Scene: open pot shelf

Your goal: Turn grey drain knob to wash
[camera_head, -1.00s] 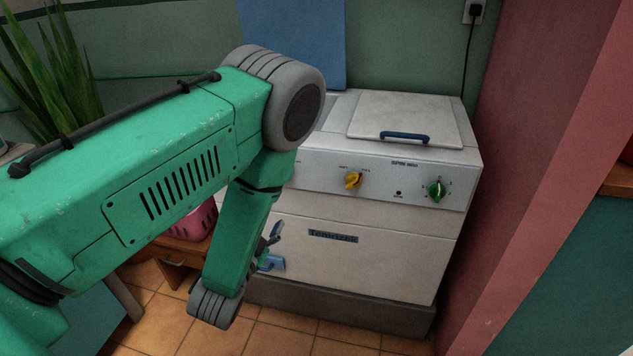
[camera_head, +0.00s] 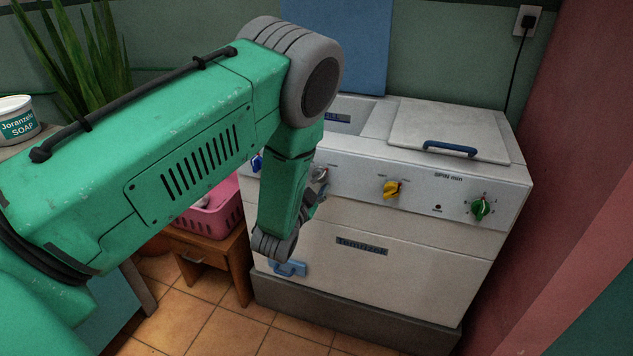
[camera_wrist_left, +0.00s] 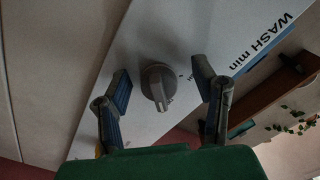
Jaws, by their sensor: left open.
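The grey drain knob (camera_wrist_left: 157,85) sits on the white control panel near the "WASH min" print in the left wrist view. It also shows in the head view (camera_head: 319,174), partly hidden behind my left arm. My left gripper (camera_wrist_left: 162,86) is open, with one finger on each side of the knob as that view shows it. I see no finger touching the knob. In the head view my left gripper (camera_head: 314,200) is mostly hidden behind my green forearm, in front of the panel. My right gripper is not in view.
The white washing machine (camera_head: 425,240) has a yellow knob (camera_head: 391,189), a green knob (camera_head: 480,208) and a lid (camera_head: 450,128). A pink basket (camera_head: 213,215) on a wooden stool (camera_head: 222,258) stands at its left. A soap tub (camera_head: 17,119) is at far left.

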